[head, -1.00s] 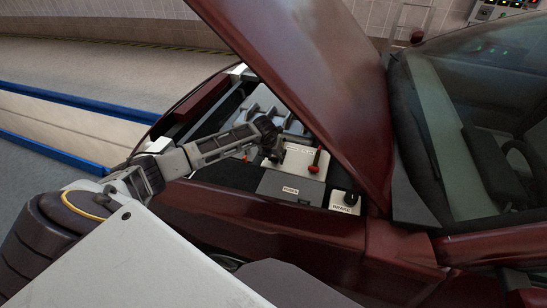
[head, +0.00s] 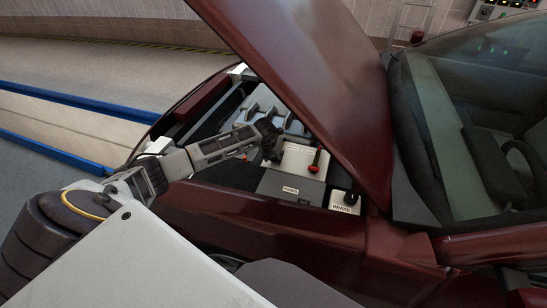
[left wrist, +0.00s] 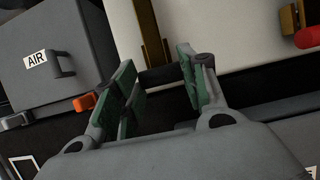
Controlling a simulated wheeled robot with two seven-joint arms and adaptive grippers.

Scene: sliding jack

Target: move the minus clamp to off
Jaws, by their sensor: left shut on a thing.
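The white battery box (head: 298,162) sits in the open engine bay of the dark red car. It also fills the top of the left wrist view (left wrist: 215,35). The black minus clamp (left wrist: 160,76) lies between my left gripper's green-padded fingers, by a brass strip on the white face. My left gripper (left wrist: 160,88) is shut on it; in the head view the gripper (head: 272,148) is at the battery's left end and hides most of the clamp. A red clamp (head: 314,163) stands at the right and shows in the wrist view (left wrist: 308,37). My right gripper is out of view.
The raised hood (head: 320,80) slants over the bay, close above the battery. A grey fuse box (head: 285,187) and a box labelled BRAKE (head: 345,203) stand in front. A grey box labelled AIR (left wrist: 65,45) is at the left in the wrist view.

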